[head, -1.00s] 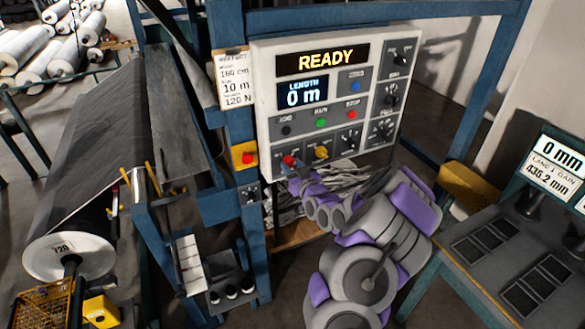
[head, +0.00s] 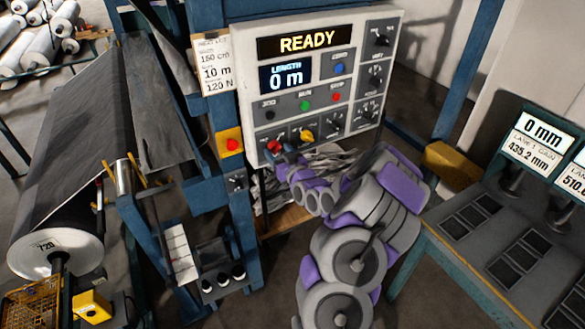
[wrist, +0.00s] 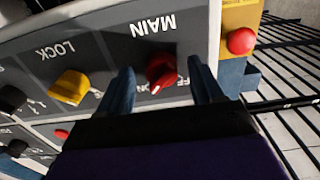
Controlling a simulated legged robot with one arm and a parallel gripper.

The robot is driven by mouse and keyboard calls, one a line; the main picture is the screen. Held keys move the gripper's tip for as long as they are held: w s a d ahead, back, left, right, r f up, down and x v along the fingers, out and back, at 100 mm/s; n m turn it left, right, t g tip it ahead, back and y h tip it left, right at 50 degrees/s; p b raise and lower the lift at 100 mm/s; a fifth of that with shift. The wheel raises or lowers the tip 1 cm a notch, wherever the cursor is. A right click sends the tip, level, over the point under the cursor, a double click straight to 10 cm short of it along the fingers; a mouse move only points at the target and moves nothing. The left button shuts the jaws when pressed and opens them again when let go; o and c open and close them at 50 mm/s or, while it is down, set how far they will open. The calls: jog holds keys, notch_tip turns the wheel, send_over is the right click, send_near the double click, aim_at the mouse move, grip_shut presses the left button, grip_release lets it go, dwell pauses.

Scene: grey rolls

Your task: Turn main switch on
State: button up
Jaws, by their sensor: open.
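The main switch is a red rotary knob (wrist: 162,73) under an upside-down MAIN label in the wrist view. It also shows in the head view (head: 274,147) at the control panel's lower left. My gripper (wrist: 161,67) is open, its two blue fingers on either side of the knob with visible gaps. A pale mark on the knob points down and slightly left in the wrist view. The ON and OFF lettering is partly hidden, so the exact setting is hard to read. The control panel (head: 296,91) reads READY and LENGTH 0 m.
A yellow LOCK knob (wrist: 69,87) is beside the main switch. A red button on a yellow plate (wrist: 240,41) is on the other side. Blue frame posts flank the panel. A bench with displays (head: 535,145) stands at the right, and a large roll (head: 55,253) at the left.

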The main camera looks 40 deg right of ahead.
jog(key=p+v, duration=0.8)
jog(key=v, duration=0.8)
jog(key=shift+s, duration=0.3)
jog(key=shift+a, duration=0.2)
